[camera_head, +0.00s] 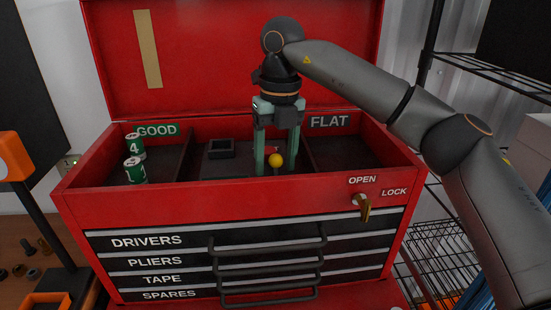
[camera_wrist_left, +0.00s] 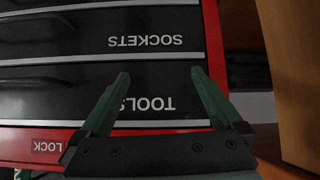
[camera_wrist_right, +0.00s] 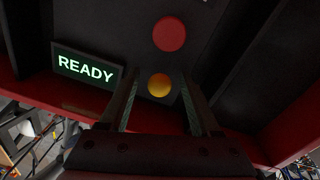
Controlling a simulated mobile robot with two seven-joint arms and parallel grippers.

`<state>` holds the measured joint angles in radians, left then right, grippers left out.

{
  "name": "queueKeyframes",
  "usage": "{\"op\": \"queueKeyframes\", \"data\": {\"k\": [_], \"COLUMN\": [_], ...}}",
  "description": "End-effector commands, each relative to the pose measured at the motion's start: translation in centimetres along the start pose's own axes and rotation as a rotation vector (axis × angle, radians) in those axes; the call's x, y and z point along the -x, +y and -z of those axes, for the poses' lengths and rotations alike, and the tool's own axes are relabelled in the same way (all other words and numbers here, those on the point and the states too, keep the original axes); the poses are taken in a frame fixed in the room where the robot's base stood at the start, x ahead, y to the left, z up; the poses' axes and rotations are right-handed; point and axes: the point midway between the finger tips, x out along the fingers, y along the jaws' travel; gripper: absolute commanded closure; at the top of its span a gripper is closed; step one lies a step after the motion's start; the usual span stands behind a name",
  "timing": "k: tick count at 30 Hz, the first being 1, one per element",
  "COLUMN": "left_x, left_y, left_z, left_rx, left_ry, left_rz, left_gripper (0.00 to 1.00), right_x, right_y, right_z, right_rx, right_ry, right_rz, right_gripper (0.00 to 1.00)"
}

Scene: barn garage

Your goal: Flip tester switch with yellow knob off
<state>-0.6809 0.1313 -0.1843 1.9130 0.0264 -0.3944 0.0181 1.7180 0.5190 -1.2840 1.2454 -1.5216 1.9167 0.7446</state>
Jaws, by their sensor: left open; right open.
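The yellow knob (camera_head: 276,160) stands on the tester (camera_head: 222,168) inside the open top of the red toolbox. My right gripper (camera_head: 276,172) points down with its fingers apart, and the knob shows between them. In the right wrist view the knob (camera_wrist_right: 159,85) lies between the two open fingers, with a visible gap on each side. The switch lever under the knob is mostly hidden. A lit READY sign (camera_wrist_right: 85,70) and a red round light or button (camera_wrist_right: 169,34) show near it. My left gripper (camera_wrist_left: 155,75) is open and empty before the toolbox drawers.
Two green batteries (camera_head: 135,170) stand in the GOOD compartment at left. The FLAT compartment (camera_head: 345,155) at right looks empty. A brass key (camera_head: 364,205) sits in the front lock. The red lid (camera_head: 210,60) stands open behind. A wire shelf is at right.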

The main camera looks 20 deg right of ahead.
Motion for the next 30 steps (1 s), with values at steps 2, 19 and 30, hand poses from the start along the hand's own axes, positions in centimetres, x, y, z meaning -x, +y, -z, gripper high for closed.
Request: {"op": "queueKeyframes", "data": {"k": [2,19,30], "left_x": [0.0,-0.03,-0.03], "left_y": [-0.01,-0.04,-0.04], "left_z": [0.09,0.2,0.23], "left_rx": [0.0,-0.001,-0.001], "left_ry": [0.001,0.004,0.005], "left_rz": [0.0,0.0,0.0], "left_gripper": [0.0,0.0,0.0], "right_x": [-0.19,-0.16,-0.14], "right_y": [-0.02,-0.02,-0.04], "right_z": [0.0,-0.01,-0.01], "right_rx": [-0.001,-0.001,-0.001], "right_ry": [0.0,0.0,-0.001], "right_rz": [0.0,0.0,0.0], "right_gripper": [0.36,0.77,1.0]}}
